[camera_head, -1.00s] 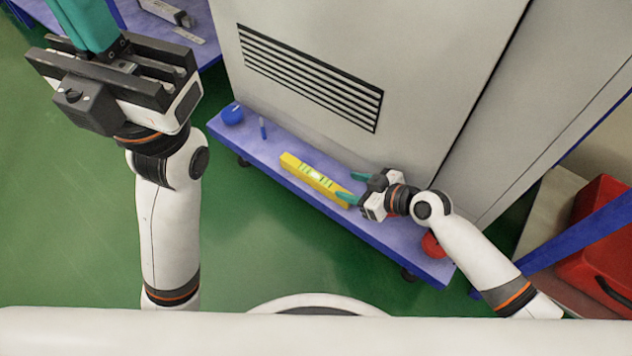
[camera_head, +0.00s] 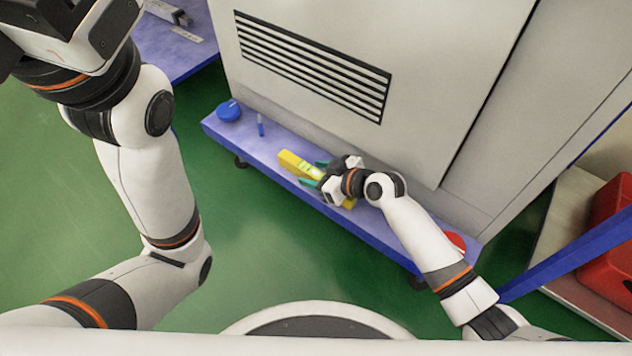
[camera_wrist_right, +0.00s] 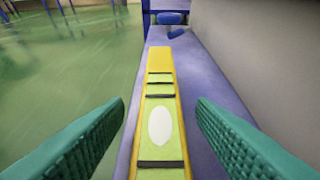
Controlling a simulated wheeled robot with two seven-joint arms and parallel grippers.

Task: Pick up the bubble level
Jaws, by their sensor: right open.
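The yellow bubble level (camera_head: 292,162) lies on the low blue-purple shelf in front of the grey cabinet. My right gripper (camera_head: 314,173) is over its near right part and hides some of it. In the right wrist view the bubble level (camera_wrist_right: 160,62) runs lengthwise between the green fingers of my right gripper (camera_wrist_right: 160,140). The fingers stand apart, one on each side of it, with a gap to the level. My left arm is at the left of the head view; its fingertips are out of the frame.
The shelf (camera_head: 222,130) also bears a blue round object (camera_head: 229,110) and a small blue stick (camera_head: 260,125) at its left end. A red object (camera_head: 455,241) sits at its right end. The cabinet (camera_head: 420,90) rises right behind the shelf. A red case (camera_head: 608,240) stands at right.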

